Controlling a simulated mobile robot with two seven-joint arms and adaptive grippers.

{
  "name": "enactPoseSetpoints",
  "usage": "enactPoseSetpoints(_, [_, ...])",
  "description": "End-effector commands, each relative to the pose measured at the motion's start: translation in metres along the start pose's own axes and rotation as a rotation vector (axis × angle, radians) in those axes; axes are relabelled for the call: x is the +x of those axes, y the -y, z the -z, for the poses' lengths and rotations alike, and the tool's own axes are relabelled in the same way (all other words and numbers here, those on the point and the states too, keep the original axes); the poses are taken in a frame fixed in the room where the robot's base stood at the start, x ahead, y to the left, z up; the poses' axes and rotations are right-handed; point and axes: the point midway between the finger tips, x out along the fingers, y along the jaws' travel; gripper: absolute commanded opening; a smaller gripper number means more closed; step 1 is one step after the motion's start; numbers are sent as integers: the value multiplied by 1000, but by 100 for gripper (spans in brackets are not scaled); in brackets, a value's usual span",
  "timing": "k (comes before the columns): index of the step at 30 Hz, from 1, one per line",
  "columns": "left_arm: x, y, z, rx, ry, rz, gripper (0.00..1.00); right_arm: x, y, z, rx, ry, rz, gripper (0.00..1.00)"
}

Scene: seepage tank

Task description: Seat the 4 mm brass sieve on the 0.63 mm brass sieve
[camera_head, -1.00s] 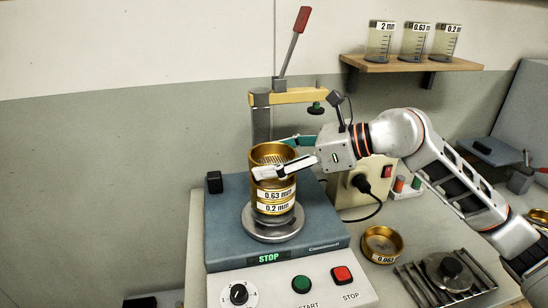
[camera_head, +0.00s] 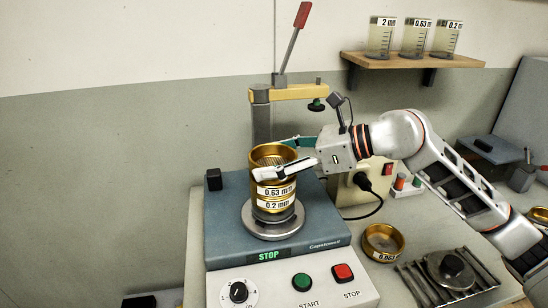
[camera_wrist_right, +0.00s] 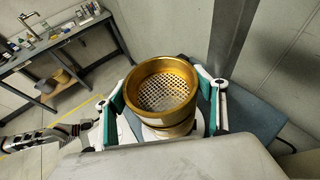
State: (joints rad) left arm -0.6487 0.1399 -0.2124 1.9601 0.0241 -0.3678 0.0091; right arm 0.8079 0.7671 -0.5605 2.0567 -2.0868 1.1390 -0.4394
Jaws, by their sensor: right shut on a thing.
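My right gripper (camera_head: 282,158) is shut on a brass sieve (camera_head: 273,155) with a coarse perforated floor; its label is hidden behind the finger. The held sieve is upright and lined up over the 0.63 mm brass sieve (camera_head: 256,191). The finger hides part of the joint, so I cannot tell whether the rims are fully seated. The 0.63 mm sieve stands on the 0.2 mm sieve (camera_head: 257,206) on the shaker's round plate (camera_head: 273,228). In the right wrist view the held sieve (camera_wrist_right: 161,92) sits between both fingers (camera_wrist_right: 162,100). My left gripper is not in view.
The shaker (camera_head: 225,225) displays STOP. A post with a yellow crossbar (camera_head: 297,95) and a red-handled lever (camera_head: 302,16) rises behind the stack. A 0.063 sieve (camera_head: 383,243) stands on the bench at right, near a slatted rack (camera_head: 468,293). Labelled beakers stand on a wall shelf (camera_head: 411,63).

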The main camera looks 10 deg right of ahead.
Motion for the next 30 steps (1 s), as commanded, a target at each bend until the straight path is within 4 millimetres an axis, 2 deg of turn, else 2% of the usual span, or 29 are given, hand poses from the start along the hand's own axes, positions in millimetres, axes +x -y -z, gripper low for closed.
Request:
enactPoseSetpoints(12, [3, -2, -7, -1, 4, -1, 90, 4, 0, 9, 0, 1, 0, 45])
enactPoseSetpoints(13, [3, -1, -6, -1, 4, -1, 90, 3, 0, 8, -1, 1, 0, 78])
enactPoseSetpoints(15, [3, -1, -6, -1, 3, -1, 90, 3, 0, 8, -1, 1, 1, 90])
enactPoseSetpoints(26, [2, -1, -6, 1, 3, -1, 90, 2, 0, 9, 0, -1, 1, 90])
enactPoseSetpoints(30, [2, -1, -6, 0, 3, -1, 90, -11, 1, 9, 0, -1, 3, 90])
